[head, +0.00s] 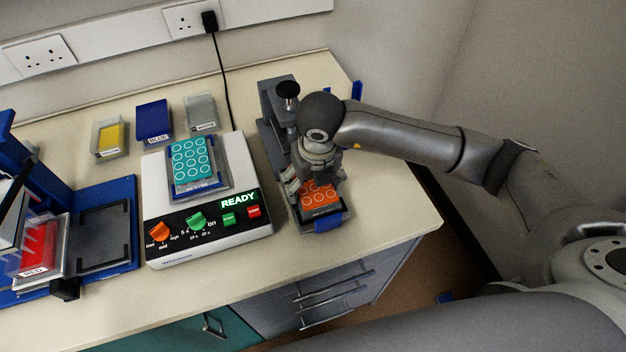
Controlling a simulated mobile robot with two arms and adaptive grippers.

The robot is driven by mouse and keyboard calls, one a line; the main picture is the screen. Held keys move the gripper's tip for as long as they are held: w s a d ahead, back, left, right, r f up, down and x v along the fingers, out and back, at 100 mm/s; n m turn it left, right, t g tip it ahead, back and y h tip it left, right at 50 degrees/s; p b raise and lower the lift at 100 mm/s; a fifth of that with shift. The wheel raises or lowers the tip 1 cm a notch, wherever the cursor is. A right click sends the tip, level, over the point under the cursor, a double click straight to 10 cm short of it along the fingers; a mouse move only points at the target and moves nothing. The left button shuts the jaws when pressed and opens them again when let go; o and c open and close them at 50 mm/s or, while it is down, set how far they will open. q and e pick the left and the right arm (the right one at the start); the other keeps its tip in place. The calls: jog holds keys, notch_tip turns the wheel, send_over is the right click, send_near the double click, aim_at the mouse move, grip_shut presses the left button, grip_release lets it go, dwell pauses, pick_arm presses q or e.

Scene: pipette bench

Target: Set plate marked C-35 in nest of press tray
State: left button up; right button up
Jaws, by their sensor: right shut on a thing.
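An orange plate with pale rings (319,199) lies low at the front end of the press tray (328,222), which has a blue front tab. My right gripper (312,186) reaches over the plate from behind and is shut on it, hiding its rear part. Whether the plate is fully seated in the nest cannot be told. The grey press (275,100) with a black knob stands behind the tray. A teal plate with rings (191,161) sits on the white device with the READY display (207,222). I cannot read C-35 on either plate. My left gripper is not in view.
A yellow box (111,136), a blue box (154,119) and a grey box (201,113) stand at the back. A blue stand (122,208) with a red rack (38,248) is at the left. The bench's front right corner is clear.

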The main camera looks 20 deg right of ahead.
jog(key=shift+f, duration=0.2)
jog(key=o, duration=1)
jog(key=shift+o, duration=0.2)
jog(key=shift+r, duration=0.5)
notch_tip(320, 180, up, 11)
jog(key=s+b, duration=0.1)
jog(key=s, duration=0.1)
jog(key=shift+r+b, duration=0.2)
jog(key=shift+b, duration=0.1)
jog(key=shift+f, duration=0.1)
